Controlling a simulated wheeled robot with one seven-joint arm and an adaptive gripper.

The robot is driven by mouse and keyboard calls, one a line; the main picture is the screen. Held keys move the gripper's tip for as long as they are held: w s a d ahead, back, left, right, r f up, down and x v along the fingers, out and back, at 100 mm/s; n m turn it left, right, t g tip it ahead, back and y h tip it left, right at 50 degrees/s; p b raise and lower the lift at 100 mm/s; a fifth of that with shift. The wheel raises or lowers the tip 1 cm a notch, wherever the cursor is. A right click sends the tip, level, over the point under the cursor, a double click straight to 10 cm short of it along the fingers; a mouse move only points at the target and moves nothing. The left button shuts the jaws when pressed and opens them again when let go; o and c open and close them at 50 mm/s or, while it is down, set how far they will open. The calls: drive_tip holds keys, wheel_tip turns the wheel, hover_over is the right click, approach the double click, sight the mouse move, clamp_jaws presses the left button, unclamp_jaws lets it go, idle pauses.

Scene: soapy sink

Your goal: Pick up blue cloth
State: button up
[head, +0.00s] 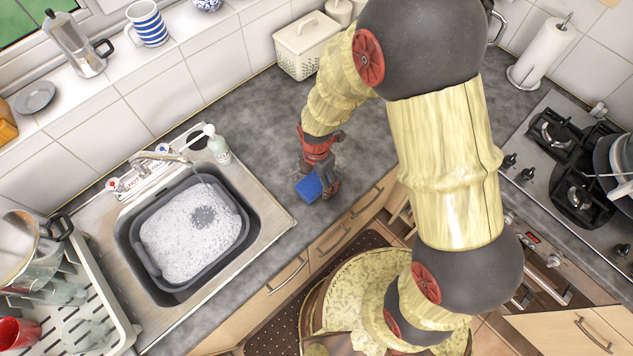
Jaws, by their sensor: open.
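The blue cloth (308,188) lies on the grey worktop, to the right of the sink and near the front edge. It looks like a small folded block. My gripper (320,184) reaches down from above right at the cloth, with its fingers close against the cloth's right side. The gripper is open. Part of the cloth is hidden by the fingers. I cannot tell whether the fingers touch it.
The sink (270,224) at left holds a grey basin (139,247) full of suds. A soap bottle (218,149) stands behind it. A cream container (307,52) stands against the tiles. A dish rack (104,300) is at lower left, a gas hob (545,165) at right.

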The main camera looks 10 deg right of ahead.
drive_tip(key=shift+c, duration=0.2)
drive_tip(key=c, duration=1.1)
drive_tip(key=shift+c, duration=0.5)
drive_tip(key=shift+r, duration=0.1)
drive_tip(key=shift+r, duration=0.6)
drive_tip(key=s+a+r+p, duration=0.2)
drive_tip(key=s+a+r, duration=0.1)
drive_tip(key=s+r, duration=0.8)
drive_tip(key=s, duration=0.2)
drive_tip(key=shift+s+a+r, duration=0.3)
drive_tip(key=shift+r, duration=0.05)
